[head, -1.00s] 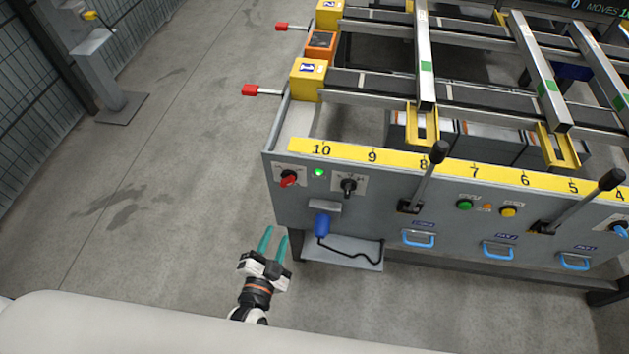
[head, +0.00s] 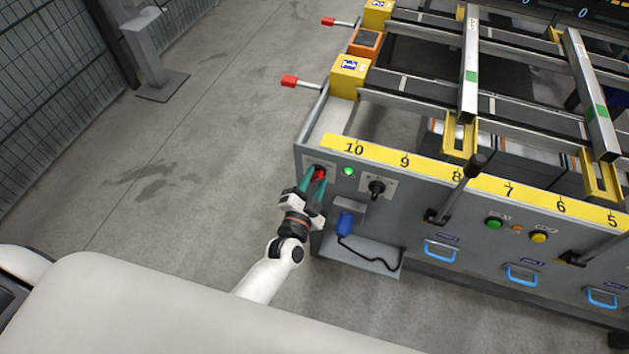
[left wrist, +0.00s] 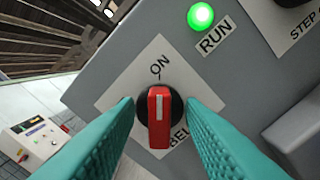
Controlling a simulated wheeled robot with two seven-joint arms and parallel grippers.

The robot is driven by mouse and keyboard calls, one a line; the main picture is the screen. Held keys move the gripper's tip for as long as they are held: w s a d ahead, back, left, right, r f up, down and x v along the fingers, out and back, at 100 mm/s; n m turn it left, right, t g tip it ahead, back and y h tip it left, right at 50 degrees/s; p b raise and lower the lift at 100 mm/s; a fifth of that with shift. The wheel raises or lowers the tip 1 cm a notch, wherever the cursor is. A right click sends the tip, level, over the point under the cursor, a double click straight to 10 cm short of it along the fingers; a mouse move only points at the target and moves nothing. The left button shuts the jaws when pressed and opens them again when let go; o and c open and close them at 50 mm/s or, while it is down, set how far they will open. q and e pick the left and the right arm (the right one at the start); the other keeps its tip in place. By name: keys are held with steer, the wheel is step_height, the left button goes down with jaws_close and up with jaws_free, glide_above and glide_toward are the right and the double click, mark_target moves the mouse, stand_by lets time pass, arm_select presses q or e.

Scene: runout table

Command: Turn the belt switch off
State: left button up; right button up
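The belt switch (head: 319,173) is a red knob at the left end of the grey panel. In the left wrist view the red knob (left wrist: 158,122) sits on a black round base on a white plate. Its white mark points toward the word ON. My left gripper (head: 314,184) is at the switch. In the left wrist view its teal fingers (left wrist: 160,106) are open, one on each side of the knob, with gaps showing. They cover part of the BELT label. The green RUN lamp (left wrist: 201,16) is lit. My right gripper is not in view.
A black selector knob (head: 376,188) is right of the switch. Below hang a blue handheld device (head: 345,222) and its black cable. A tall black-knobbed lever (head: 458,188) stands farther right. Red-ended rods (head: 290,82) stick out left of the table.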

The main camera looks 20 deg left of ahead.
arm_select(q)
jaws_close()
steer(key=shift+n, duration=0.4)
steer(key=shift+r+n+p, duration=0.1)
steer(key=shift+n+p, duration=0.3)
steer(key=shift+n, duration=0.6)
steer(key=n, duration=0.3)
steer(key=shift+a+n, duration=0.1)
steer(key=shift+n, duration=0.2)
steer(key=n, duration=0.5)
steer(key=shift+a+n, duration=0.1)
steer(key=shift+n, duration=0.2)
steer(key=n, duration=0.5)
steer(key=shift+a+n, duration=0.1)
steer(key=shift+n, duration=0.3)
